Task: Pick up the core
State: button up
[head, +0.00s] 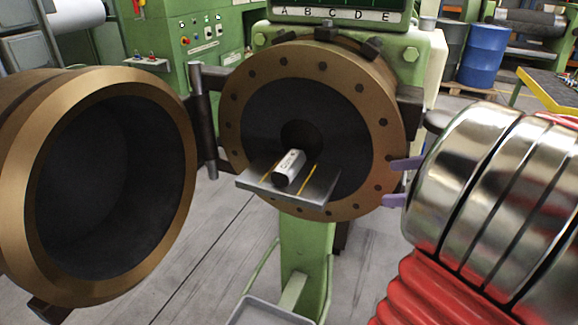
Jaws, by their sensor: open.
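The core (289,168) looks like a small silver-white cylinder with dark lettering on its side. It lies tilted on a flat grey metal plate (322,186) with yellow lines, in front of the round dark face of the extruder (236,125). My gripper (404,182) shows as two short purple fingers at the right, poking out from behind my shiny arm. The fingers are apart with nothing visible between them. They are to the right of the core and the plate, clear of both. The rest of my gripper is hidden by the arm.
A large open bronze-rimmed ring (185,170) stands at the left, by a dark hinge (207,120). A green post (305,245) stands below the plate, with a grey tray (262,314) at the bottom.

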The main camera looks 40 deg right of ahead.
aim_at(293, 160)
jog(key=w+a, duration=0.3)
jog(key=w, duration=0.2)
jog(key=w+a, duration=0.4)
jog(key=w, duration=0.2)
jog(key=w+a, duration=0.3)
jog(key=w, duration=0.3)
jog(key=shift+w+a, duration=0.1)
jog(key=shift+a, duration=0.05)
dwell(0.3)
jog(key=shift+x, duration=2.5)
jog(key=shift+c, duration=0.5)
jog(key=c, duration=1)
